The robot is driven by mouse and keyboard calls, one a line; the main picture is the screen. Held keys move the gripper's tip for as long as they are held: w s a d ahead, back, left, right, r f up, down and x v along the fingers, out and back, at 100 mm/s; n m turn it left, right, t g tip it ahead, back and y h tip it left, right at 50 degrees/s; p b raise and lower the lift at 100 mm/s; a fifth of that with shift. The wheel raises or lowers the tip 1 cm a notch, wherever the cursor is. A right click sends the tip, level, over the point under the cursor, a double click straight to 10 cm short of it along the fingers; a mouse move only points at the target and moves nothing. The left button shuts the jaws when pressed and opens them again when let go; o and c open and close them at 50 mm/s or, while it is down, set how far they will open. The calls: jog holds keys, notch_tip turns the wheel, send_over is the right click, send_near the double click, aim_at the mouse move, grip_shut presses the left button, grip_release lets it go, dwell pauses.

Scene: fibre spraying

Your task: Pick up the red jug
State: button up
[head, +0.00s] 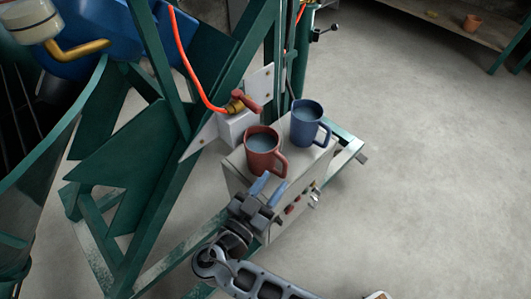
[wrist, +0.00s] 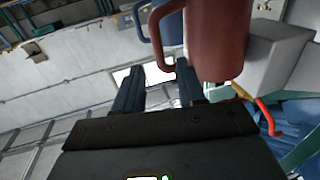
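The red jug (head: 263,152) stands upright on top of a grey box, with its handle toward the lower right in the head view. It holds a bluish-grey liquid. In the wrist view the red jug (wrist: 217,40) is large at the top, its handle to the left. My gripper (head: 268,187) is just in front of the jug on the near side. In the wrist view my gripper (wrist: 160,82) has its two blue fingers apart with nothing between them. The jug's handle appears just beyond the fingertips; I cannot tell whether they touch.
A blue jug (head: 307,124) stands right behind the red one on the grey box (head: 235,167). A valve with a red handle (head: 246,101) and an orange hose (head: 187,62) are beside them. A green frame (head: 150,210) stands left.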

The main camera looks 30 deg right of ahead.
aim_at(284, 169)
jog(key=p+x, duration=0.1)
jog(key=x, duration=0.5)
jog(key=shift+w+d+p, duration=0.1)
jog(key=shift+d+p, duration=0.1)
jog(key=shift+p, duration=0.1)
jog(key=shift+c, duration=0.3)
grip_shut()
dwell(0.8)
